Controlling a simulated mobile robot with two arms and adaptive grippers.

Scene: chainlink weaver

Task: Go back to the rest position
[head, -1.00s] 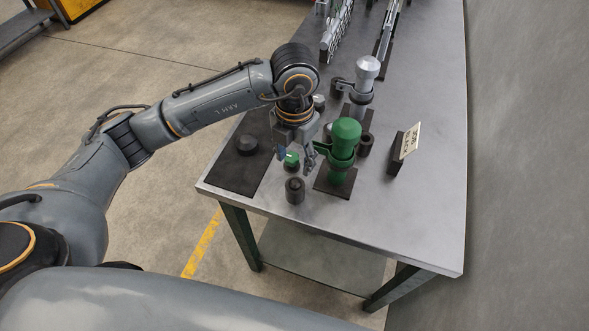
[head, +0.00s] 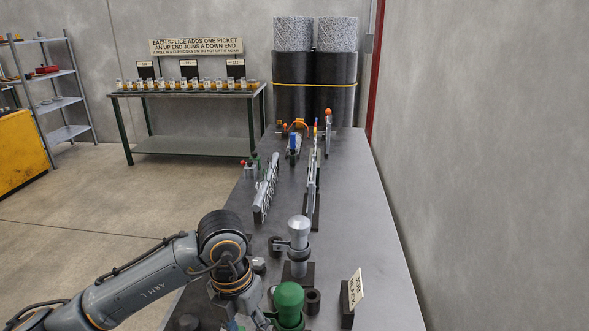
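My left arm comes in from the lower left in the head view. My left gripper (head: 246,321) hangs over the near part of the grey bench (head: 372,235), left of the green-capped post (head: 289,303). Its fingers stand apart, and their tips are cut off by the bottom edge. I see nothing held between them, though the space at the tips is out of frame. My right gripper is not in view.
A grey-capped post (head: 299,232) stands just beyond the green one, with a small sign (head: 355,288) to the right. Racks of metal parts (head: 266,188) lie farther up the bench. A wall runs along the right; open floor lies left.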

